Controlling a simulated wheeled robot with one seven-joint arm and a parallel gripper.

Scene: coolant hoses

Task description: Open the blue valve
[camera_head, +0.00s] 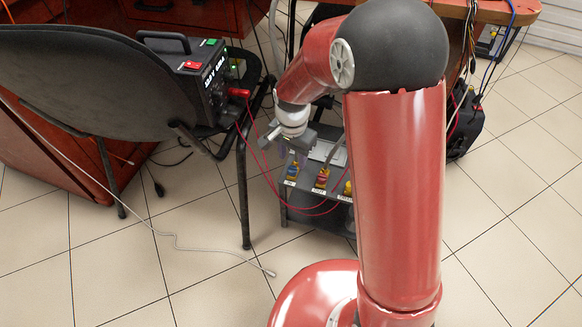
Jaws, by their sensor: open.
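My gripper (284,145), grey below a white wrist, is just above and slightly left of the blue valve. It is open, small in view and partly merged with the stand behind it. I see no contact with the valve, but the exact gap cannot be told.
A red valve (322,178) and a yellow one (347,188), partly behind my arm, stand right of the blue valve. Thin red cables (270,180) loop before the stand from a black power unit (205,75) on a black chair (95,75).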

